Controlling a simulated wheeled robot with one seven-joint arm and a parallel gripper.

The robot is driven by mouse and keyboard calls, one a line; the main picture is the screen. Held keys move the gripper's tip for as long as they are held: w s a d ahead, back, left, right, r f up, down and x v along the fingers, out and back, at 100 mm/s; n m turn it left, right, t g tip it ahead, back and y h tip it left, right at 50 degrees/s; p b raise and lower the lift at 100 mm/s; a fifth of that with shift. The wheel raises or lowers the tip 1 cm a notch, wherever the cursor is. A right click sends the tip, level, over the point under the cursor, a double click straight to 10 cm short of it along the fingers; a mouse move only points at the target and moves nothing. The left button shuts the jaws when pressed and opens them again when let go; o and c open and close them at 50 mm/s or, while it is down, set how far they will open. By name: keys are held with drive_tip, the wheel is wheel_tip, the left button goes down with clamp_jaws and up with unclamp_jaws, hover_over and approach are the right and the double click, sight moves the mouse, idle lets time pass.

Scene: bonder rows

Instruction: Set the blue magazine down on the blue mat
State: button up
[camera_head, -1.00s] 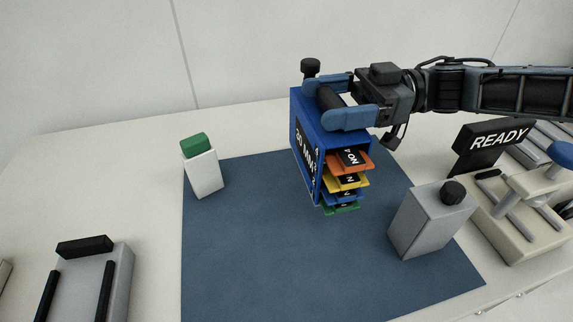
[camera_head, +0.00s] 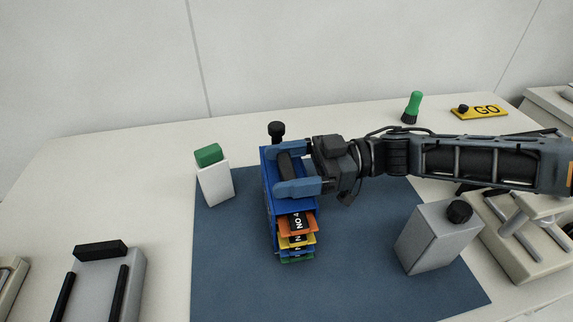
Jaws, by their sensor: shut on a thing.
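The blue magazine (camera_head: 270,219) is upright over the middle of the blue mat (camera_head: 355,285). Orange, yellow, blue and green strips stick out of its open front face. My gripper (camera_head: 297,178) reaches in from the right and is shut on the top of the magazine. A black knob stands at the magazine's back top. The magazine's foot is at or just above the mat; I cannot tell whether it touches.
A white block with a green top (camera_head: 214,178) stands at the mat's left back edge. A grey box with a black knob (camera_head: 437,238) stands on the mat's right side. A grey fixture (camera_head: 133,275) is at the left front.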

drive_tip(key=shift+f, duration=0.15)
drive_tip(key=o, duration=1.7)
drive_tip(key=shift+b+v, duration=0.95)
drive_tip(key=shift+v, duration=2.85)
